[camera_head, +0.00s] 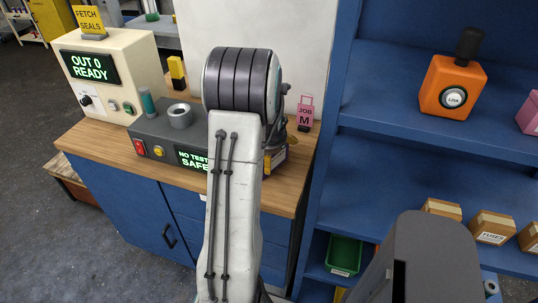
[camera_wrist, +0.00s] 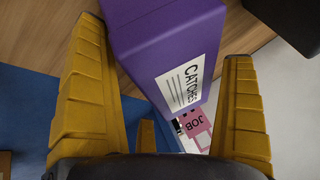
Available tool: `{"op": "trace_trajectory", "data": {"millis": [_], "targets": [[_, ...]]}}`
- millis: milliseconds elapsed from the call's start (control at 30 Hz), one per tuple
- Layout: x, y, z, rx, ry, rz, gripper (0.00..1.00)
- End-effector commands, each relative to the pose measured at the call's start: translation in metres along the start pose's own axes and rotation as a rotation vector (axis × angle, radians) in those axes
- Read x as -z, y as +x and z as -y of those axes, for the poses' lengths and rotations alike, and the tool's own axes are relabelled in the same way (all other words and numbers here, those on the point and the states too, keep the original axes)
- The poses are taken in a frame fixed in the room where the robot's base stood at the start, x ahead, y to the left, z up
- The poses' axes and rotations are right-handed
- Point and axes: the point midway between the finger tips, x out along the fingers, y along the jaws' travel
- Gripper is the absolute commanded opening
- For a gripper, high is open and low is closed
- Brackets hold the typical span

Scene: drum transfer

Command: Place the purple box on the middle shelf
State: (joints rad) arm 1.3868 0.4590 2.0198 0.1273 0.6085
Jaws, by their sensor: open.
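In the wrist view, the purple box (camera_wrist: 165,45) with a white "CATCHES" label lies between the yellow fingers of my gripper (camera_wrist: 163,40). The blue shelf unit (camera_head: 345,65) stands to the right. One shelf (camera_head: 430,145) holds the orange "LINK" box, and a lower one (camera_head: 400,215) holds small cartons.
On the counter (camera_head: 120,150) are a grey tester (camera_head: 160,135), a cream "OUT 0 READY" machine (camera_head: 110,75) and a pink "JOB M" tag (camera_head: 305,112). The orange box (camera_head: 450,85) and a pink box (camera_head: 530,112) occupy the upper shelf's right part; its left part is clear. A green bin (camera_head: 343,255) sits low.

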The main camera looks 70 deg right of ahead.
Motion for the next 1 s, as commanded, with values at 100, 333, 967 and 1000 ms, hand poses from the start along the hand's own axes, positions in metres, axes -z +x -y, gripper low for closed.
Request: {"op": "trace_trajectory", "data": {"millis": [100, 333, 967, 1000], "targets": [[-0.0005, 0.0012, -0.0003, 0.0, 0.0, 0.0, 1.0], [-0.001, 0.0022, -0.0007, 0.0, 0.0, 0.0, 1.0], [-0.0011, 0.0022, -0.0007, 0.0, 0.0, 0.0, 0.73], [-0.001, 0.0022, -0.0007, 0.0, 0.0, 0.0, 0.7]]}}
